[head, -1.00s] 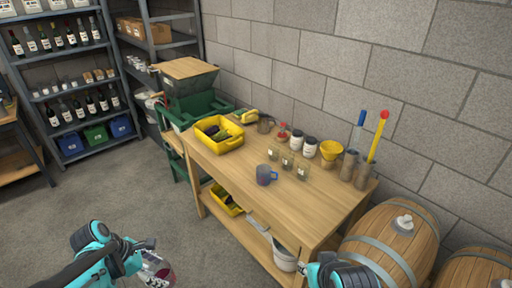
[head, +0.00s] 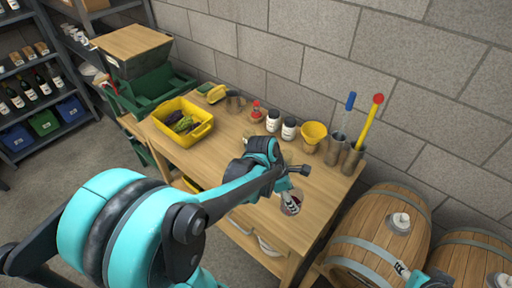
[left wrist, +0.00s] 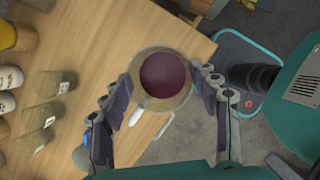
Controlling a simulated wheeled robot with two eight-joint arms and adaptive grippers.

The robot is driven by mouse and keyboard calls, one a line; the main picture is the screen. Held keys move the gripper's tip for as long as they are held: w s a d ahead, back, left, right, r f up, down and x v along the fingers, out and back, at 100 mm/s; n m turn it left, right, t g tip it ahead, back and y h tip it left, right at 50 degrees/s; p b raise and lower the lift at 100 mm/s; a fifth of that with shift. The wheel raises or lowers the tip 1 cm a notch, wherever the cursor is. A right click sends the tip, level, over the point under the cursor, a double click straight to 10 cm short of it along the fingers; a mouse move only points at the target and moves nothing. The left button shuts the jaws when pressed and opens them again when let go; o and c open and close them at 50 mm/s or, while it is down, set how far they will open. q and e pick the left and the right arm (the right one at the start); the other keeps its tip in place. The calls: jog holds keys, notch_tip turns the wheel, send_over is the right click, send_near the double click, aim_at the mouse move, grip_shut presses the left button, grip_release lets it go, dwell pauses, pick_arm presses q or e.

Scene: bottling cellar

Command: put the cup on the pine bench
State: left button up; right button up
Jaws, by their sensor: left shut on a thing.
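The cup (head: 291,203) is clear, with dark red contents. It is between the fingers of my left gripper (head: 287,190), which is shut on it, near the front edge of the pine bench (head: 325,182). In the left wrist view I look down into the cup (left wrist: 165,75) between the two fingers (left wrist: 165,98); the bench top (left wrist: 105,50) lies behind and left of it. I cannot tell whether the cup touches the bench. My right gripper (head: 402,269) shows only in small part at the lower right, in front of a barrel.
On the bench are a yellow crate (head: 200,131), white jars (head: 289,128), a yellow funnel (head: 314,132) and tall cylinders with blue and red-topped tools (head: 350,160). Several small glasses (left wrist: 40,115) stand left in the wrist view. Barrels (head: 380,240) stand right of the bench.

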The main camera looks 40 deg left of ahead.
pick_arm(q)
jog(key=w+a+f+b, duration=0.1)
jog(key=a+f, duration=0.2)
jog(key=w+a+f+b, duration=0.1)
jog(key=a+f+b, duration=0.1)
jog(key=a+f, duration=0.2)
jog(key=w+a+f+b, duration=0.1)
jog(key=a+f+b, duration=0.1)
jog(key=a+f, duration=0.1)
jog(key=shift+w+a+f, duration=0.15)
jog(key=shift+w+a, duration=0.15)
jog(key=shift+w, duration=0.1)
jog(key=shift+f, duration=0.35)
jog(key=shift+f+b, duration=0.1)
jog(key=shift+b, duration=0.3)
jog(key=o, duration=1.2)
